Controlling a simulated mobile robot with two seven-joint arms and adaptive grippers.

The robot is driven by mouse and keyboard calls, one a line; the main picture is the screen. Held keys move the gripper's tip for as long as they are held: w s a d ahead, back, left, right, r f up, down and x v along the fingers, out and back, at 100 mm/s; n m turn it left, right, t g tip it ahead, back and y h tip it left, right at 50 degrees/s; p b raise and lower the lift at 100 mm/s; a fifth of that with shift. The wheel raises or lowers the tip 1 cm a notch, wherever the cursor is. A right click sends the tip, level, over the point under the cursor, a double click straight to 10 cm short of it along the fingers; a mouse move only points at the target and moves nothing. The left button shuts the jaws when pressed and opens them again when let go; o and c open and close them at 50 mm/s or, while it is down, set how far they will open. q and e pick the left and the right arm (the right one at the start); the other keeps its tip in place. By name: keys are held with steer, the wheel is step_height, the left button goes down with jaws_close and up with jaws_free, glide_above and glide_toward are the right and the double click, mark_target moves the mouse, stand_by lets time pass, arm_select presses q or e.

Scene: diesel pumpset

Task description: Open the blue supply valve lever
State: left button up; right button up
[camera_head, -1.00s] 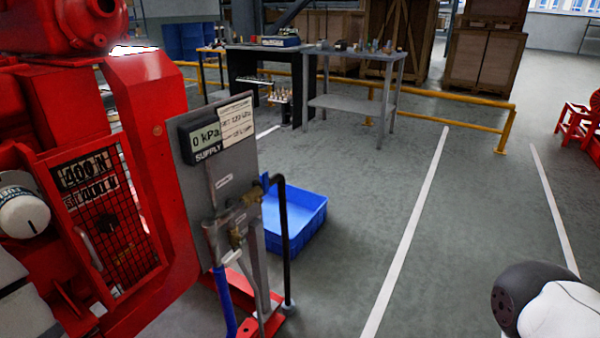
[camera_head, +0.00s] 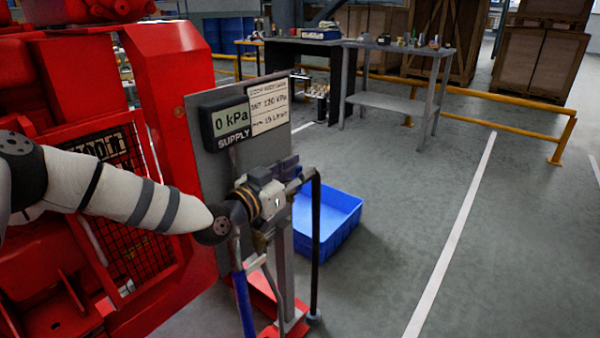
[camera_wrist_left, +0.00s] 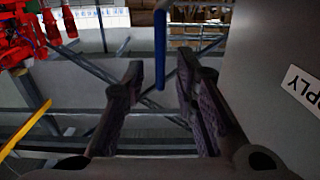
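The blue supply valve lever (camera_wrist_left: 160,45) shows in the left wrist view as a straight blue bar. In the head view I cannot make it out behind my gripper. My left gripper (camera_head: 291,165) is in front of the valve pipework on the grey supply panel (camera_head: 205,170). In the left wrist view this gripper (camera_wrist_left: 160,75) is open. The lever's end lies between its two fingers in the picture, with a gap on both sides. I cannot tell how deep it sits. The supply gauge (camera_head: 230,120) reads 0 kPa. My right gripper is not in view.
A red machine (camera_head: 170,90) stands close on the left. A black pipe (camera_head: 316,240) comes down right of the valve, and a blue hose (camera_head: 243,300) hangs below. A blue crate (camera_head: 335,235) is on the floor behind. The floor to the right is clear.

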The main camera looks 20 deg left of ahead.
arm_select(q)
steer(key=shift+w+d, duration=0.1)
steer(key=shift+w, duration=0.25)
steer(key=shift+c, duration=0.6)
jaws_close()
steer(key=shift+r, duration=0.1)
